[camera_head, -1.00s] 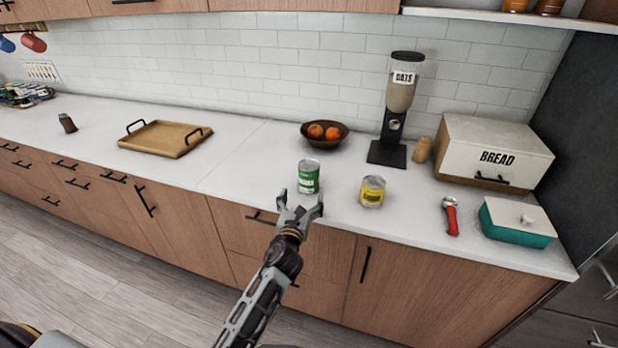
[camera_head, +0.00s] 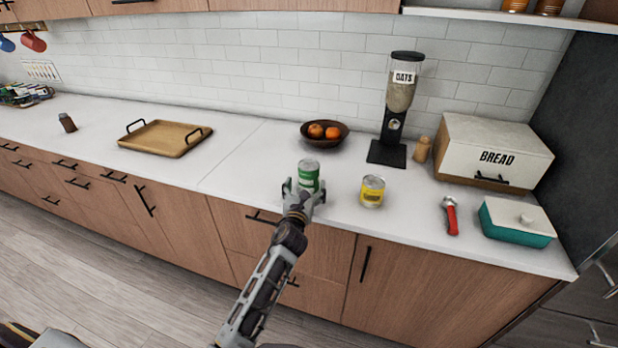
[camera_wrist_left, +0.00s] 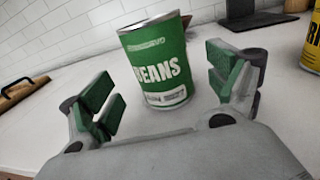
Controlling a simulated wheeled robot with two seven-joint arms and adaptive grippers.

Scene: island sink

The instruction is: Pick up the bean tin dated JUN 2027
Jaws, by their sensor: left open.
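A green tin (camera_head: 308,174) stands upright on the white counter near its front edge. In the left wrist view the green tin (camera_wrist_left: 158,62) shows the word "BEANS" and a small pale label low on its side, too small to read. My left gripper (camera_head: 305,192) is open, its fingers to either side of the tin's near side in the head view. In the left wrist view the open fingers (camera_wrist_left: 170,98) have the tin between and just beyond them, with gaps on both sides. A yellow tin (camera_head: 372,190) stands to the right; its edge shows in the left wrist view (camera_wrist_left: 312,45).
A fruit bowl (camera_head: 324,133) and oats dispenser (camera_head: 388,115) stand behind the tins. A red-handled can opener (camera_head: 451,216), teal dish (camera_head: 517,223) and bread box (camera_head: 495,150) are to the right. A wooden tray (camera_head: 160,138) lies left. The counter (camera_head: 235,160) left of the green tin is clear.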

